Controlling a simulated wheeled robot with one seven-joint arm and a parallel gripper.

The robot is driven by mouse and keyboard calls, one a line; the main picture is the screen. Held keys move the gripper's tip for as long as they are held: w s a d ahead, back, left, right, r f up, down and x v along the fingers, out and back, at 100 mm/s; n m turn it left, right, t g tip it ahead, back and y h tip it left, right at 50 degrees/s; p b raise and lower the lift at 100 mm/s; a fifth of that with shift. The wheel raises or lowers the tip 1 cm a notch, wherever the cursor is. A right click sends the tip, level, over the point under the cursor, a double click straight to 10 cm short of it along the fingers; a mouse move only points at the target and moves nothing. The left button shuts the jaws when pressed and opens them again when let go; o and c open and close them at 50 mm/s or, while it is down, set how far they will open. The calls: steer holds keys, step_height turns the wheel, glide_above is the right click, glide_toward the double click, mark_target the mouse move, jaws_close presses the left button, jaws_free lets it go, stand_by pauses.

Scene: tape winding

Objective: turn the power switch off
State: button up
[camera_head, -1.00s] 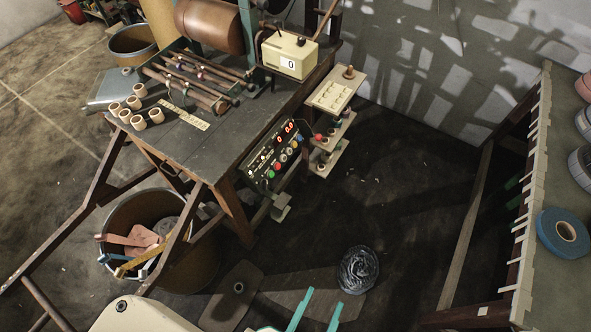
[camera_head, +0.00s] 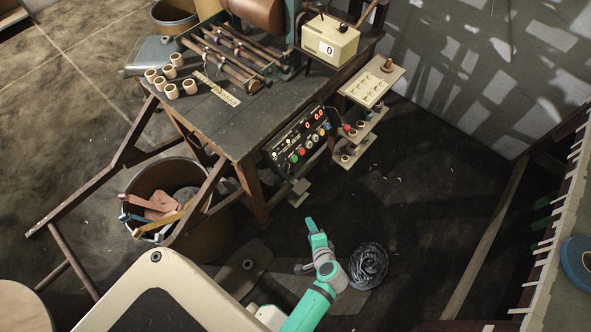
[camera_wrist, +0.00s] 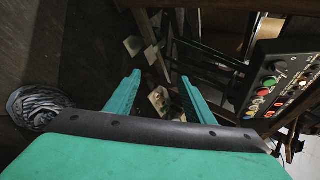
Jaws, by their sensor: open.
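The dark control panel (camera_head: 300,138) hangs at the front right of the bench, with lit red digits and several coloured buttons and knobs. In the wrist view the panel (camera_wrist: 290,78) is at the right edge, tilted, with green, red and orange controls. I cannot tell which control is the power switch or how it is set. My gripper (camera_head: 314,230) is below the panel in the head view, apart from it. In the wrist view my gripper (camera_wrist: 160,94) has its two green fingers spread with nothing between them, and the panel lies right of them.
The wooden bench (camera_head: 235,120) carries rollers and several cores. A small tiered shelf (camera_head: 372,85) stands right of the panel. A bin (camera_head: 205,235) with tools is under the bench. A dark bundle (camera_head: 368,265) lies on the floor. A rack (camera_head: 565,210) stands at the right.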

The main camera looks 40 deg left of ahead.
steer(key=w+a+r+g+y, duration=0.2)
steer(key=w+a, duration=0.2)
steer(key=w, duration=0.1)
steer(key=n+g+y, duration=0.2)
steer(key=g+y, duration=0.3)
steer(key=g, duration=0.3)
glide_toward(289, 169)
steer(key=x, duration=0.7)
steer(key=shift+s+a+f, duration=0.1)
steer(key=shift+s+a, duration=0.05)
steer(key=shift+a, duration=0.15)
steer(key=shift+n, duration=0.3)
steer(key=c, duration=1)
